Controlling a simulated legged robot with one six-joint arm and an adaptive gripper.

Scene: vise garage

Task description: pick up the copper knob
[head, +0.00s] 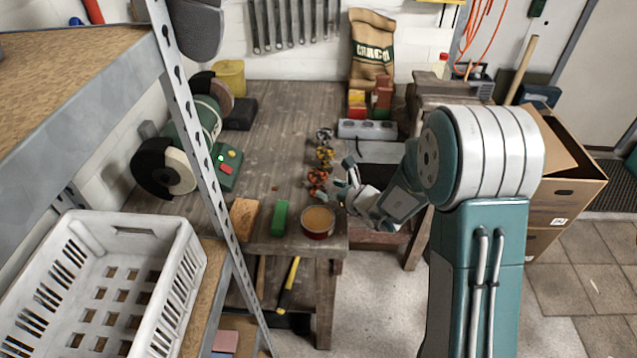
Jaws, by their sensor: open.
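Several small lobed knobs stand in a rough row on the right side of the wooden workbench (270,165). The nearest is a reddish-orange knob (317,180), behind it is a yellow-orange knob (325,155), and the farthest is a grey knob (324,135). I cannot tell for sure which is the copper knob; the reddish one looks closest to that colour. My gripper (346,182) is open and empty, just right of the reddish knob, with its fingers pointing left. It appears apart from the knobs, but its height above the bench is hard to judge.
A round tin (318,222), a green block (280,218) and a wooden block (243,218) line the front edge. A bench grinder (185,135) stands left. A grey power strip (367,130) lies behind. Shelf post (205,150) and white crate (110,285) are nearer.

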